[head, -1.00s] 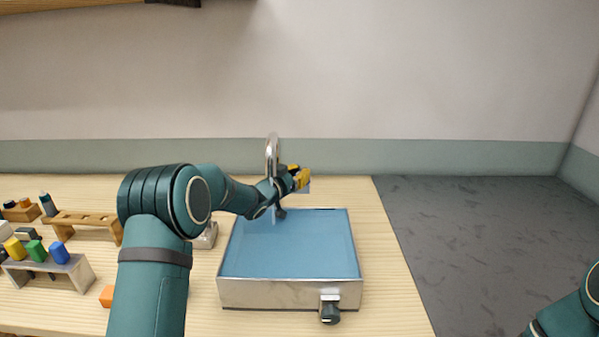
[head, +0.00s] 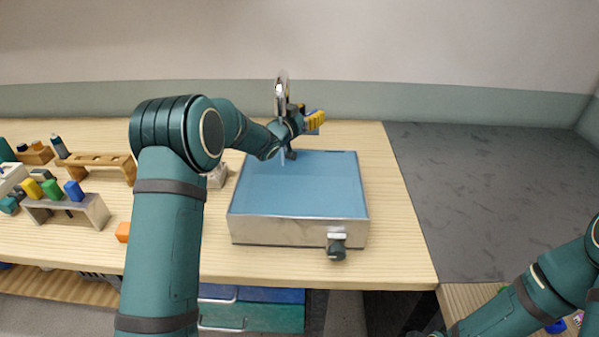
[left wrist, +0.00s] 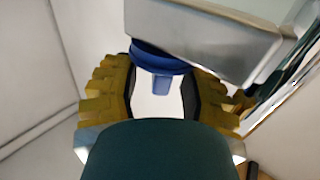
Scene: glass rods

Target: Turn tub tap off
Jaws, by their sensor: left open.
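The tub (head: 300,232) is a metal-walled basin of blue water on the wooden table. A silver curved tap (head: 282,90) rises behind it, and a thin bluish streak, apparently water, shows below it. My left gripper (head: 314,121) is at the back of the tub, beside the tap and partly covering it. In the left wrist view its yellow fingers (left wrist: 158,98) stand open on either side of a blue knob with a short stem (left wrist: 160,62), below a grey metal body. I cannot tell whether they touch it. My right gripper is out of frame.
A dark-handled outlet (head: 337,246) sits on the tub's front wall. Wooden racks (head: 98,165) and a block holder (head: 68,210) with coloured blocks stand at left. The grey surface (head: 480,190) at right is clear.

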